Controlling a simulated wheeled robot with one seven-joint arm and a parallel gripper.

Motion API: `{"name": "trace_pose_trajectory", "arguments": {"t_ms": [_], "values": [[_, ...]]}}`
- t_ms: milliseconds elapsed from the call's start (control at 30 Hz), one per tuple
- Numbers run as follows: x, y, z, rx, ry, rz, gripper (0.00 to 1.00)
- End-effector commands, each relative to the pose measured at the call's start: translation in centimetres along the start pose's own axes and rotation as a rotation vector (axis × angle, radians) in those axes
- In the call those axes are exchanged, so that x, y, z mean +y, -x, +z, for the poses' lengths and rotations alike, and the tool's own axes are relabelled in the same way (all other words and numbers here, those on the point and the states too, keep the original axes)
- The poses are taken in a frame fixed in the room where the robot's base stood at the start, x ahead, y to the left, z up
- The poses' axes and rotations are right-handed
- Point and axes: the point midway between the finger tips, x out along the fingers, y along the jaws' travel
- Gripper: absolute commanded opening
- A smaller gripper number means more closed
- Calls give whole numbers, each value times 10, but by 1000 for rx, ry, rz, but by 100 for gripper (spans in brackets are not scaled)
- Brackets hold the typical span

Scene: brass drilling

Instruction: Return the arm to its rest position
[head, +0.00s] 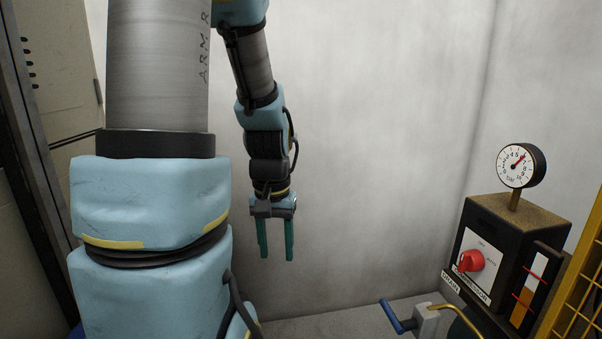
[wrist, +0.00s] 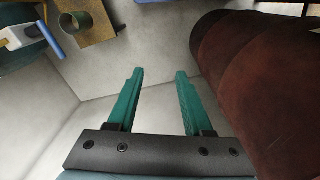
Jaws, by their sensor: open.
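My gripper (head: 275,240) hangs at the end of my arm in the head view, pointing down in front of the pale wall. Its two green fingers are apart with nothing between them. In the wrist view my gripper (wrist: 159,72) is also open and empty, with bare floor and wall beyond the fingertips. My arm is bent, with its blue padded links filling the left of the head view.
At the right stands a black box with a red knob (head: 471,260) and a round gauge (head: 515,166) on top. A blue-handled valve (head: 398,318) and yellow grating (head: 580,285) are near it. A dark red rounded body (wrist: 255,85) lies close on the right in the wrist view.

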Motion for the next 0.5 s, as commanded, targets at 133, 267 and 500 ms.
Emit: {"name": "trace_pose_trajectory", "arguments": {"t_ms": [133, 267, 500], "values": [[-13, 10, 19, 99, 62, -18, 51], [-13, 39, 19, 109, 70, -19, 51], [-12, 90, 17, 107, 68, -19, 51]]}}
